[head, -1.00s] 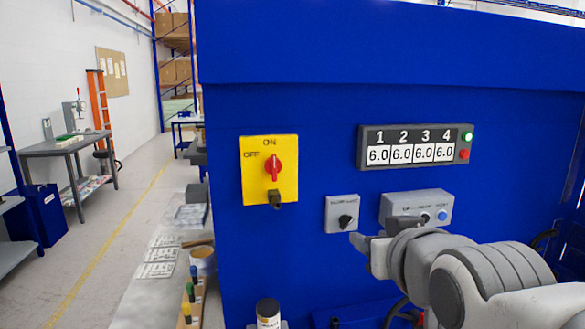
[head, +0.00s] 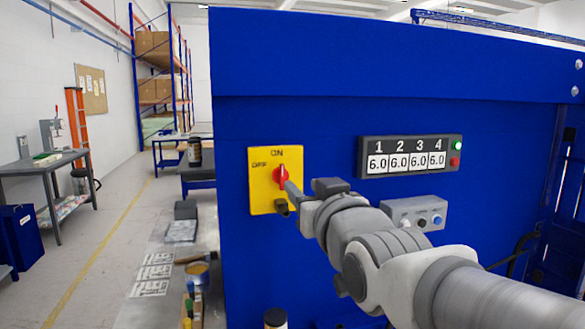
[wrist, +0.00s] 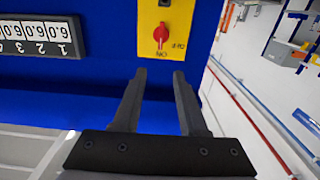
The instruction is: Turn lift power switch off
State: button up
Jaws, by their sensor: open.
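The lift power switch is a yellow plate (head: 262,192) on the blue panel, with a red knob (head: 280,177) standing upright toward the ON mark. In the wrist view the plate (wrist: 146,40) appears turned over, with the red knob (wrist: 161,35) just beyond my fingertips. My gripper (wrist: 160,76) is open and empty, its two dark fingers spread to either side of the line to the knob. In the head view my gripper (head: 302,190) is at the plate's right edge, and a fingertip overlaps the knob's right side. I cannot tell whether it touches.
A display (head: 408,156) reading 6.0 under several numbers is right of the switch, also seen in the wrist view (wrist: 36,37). A grey button box (head: 414,213) sits below it. A narrow bench (head: 165,235) with tools runs along the left.

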aim_at(283, 166)
jog(key=p+x, duration=0.2)
jog(key=x, duration=1.2)
grip_shut()
